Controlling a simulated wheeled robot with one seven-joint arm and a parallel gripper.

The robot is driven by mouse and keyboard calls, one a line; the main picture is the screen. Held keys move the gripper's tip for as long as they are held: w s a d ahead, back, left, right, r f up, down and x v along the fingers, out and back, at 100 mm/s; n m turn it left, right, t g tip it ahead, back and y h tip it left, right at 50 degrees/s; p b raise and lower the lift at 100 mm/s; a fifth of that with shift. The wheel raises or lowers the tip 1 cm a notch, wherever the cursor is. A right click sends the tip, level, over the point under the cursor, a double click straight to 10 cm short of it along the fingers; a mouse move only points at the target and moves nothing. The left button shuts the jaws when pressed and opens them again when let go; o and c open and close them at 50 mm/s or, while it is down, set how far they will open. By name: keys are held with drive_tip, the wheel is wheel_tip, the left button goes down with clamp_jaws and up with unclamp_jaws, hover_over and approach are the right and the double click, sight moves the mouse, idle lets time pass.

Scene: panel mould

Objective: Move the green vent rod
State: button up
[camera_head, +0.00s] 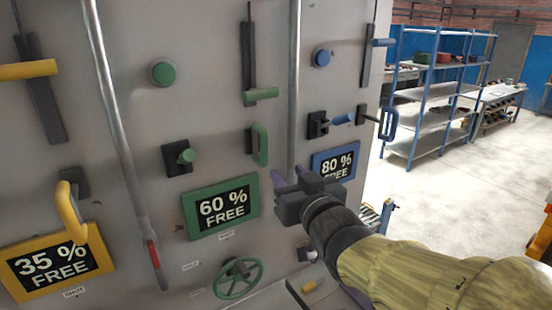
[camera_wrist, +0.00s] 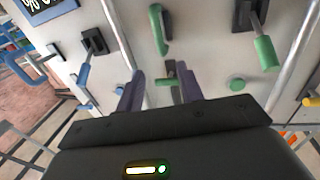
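The green rod (camera_head: 261,95) is a short horizontal bar at the lower end of a dark vertical slot in the upper middle of the panel. In the wrist view it appears small and ahead (camera_wrist: 170,80), between my two purple fingers. My gripper (camera_head: 290,178) is in front of the panel, below and right of the rod in the head view. Its fingers (camera_wrist: 161,92) are spread apart with nothing held between them. The gripper looks apart from the rod; the exact distance is unclear.
Around the rod are a green D-handle (camera_head: 261,146), a green button (camera_head: 162,73), a green lever (camera_head: 187,156) and a green wheel (camera_head: 238,278). A vertical metal pipe (camera_head: 294,70) runs close to its right. Blue (camera_head: 342,119) and yellow (camera_head: 28,70) controls flank this column.

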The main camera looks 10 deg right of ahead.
drive_tip(key=shift+s+d+p, duration=0.15)
drive_tip(key=shift+s+p, duration=0.25)
drive_tip(key=shift+s, duration=0.05)
idle(0.3)
drive_tip(key=s+d+f+m+g+h+b, duration=0.1)
drive_tip(key=s+d+f+g+h+b, duration=0.3)
drive_tip(key=f, duration=1.2)
drive_tip(key=w+d+f+m+g+b, duration=0.1)
drive_tip(key=f+g+b, duration=0.5)
drive_tip(key=f, duration=0.9)
drive_tip(key=s+f+g+b, duration=0.3)
drive_tip(key=s+f+g, duration=0.1)
drive_tip(key=s+f, duration=0.3)
wheel_tip(320, 180, down, 2)
drive_tip(key=shift+s+d+f+m+g, duration=0.2)
drive_tip(key=shift+d+m+g, duration=0.15)
drive_tip(key=shift+m+g, duration=0.05)
